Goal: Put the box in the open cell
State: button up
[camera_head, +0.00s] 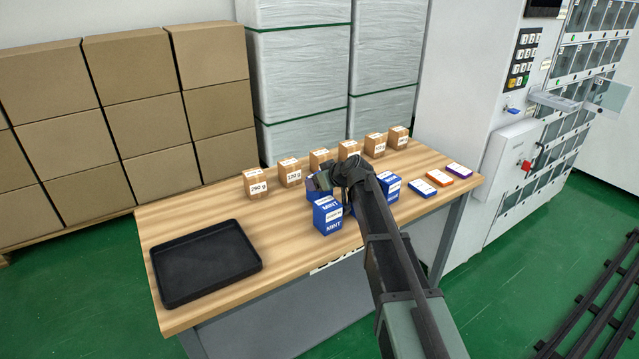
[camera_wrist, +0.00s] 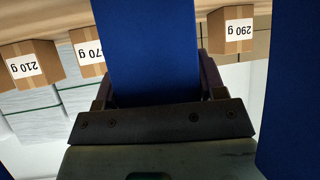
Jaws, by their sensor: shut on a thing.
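My gripper (camera_head: 322,182) is over the middle of the table, partly hidden by its own arm. In the wrist view its jaws (camera_wrist: 152,85) are shut on a plain blue box (camera_wrist: 150,45). In the head view only part of a blue box (camera_head: 313,190) shows beside the gripper; I cannot tell whether it is clear of the table. A blue MINT box (camera_head: 327,217) stands just in front. More blue boxes (camera_head: 391,188) stand to the right, partly behind the arm. The open cell (camera_head: 553,100) is on the vending machine at the right, with its clear door (camera_head: 607,97) swung out.
A row of brown weight-labelled cartons (camera_head: 290,172) stands along the table's back edge. A black tray (camera_head: 205,262) lies at the left. Several flat coloured packs (camera_head: 438,178) lie at the right end. Between the tray and boxes the wooden table (camera_head: 270,215) is clear.

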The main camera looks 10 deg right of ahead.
notch_tip(320, 180, up, 20)
jog(key=p, duration=1.9)
jog(key=shift+f, duration=0.15)
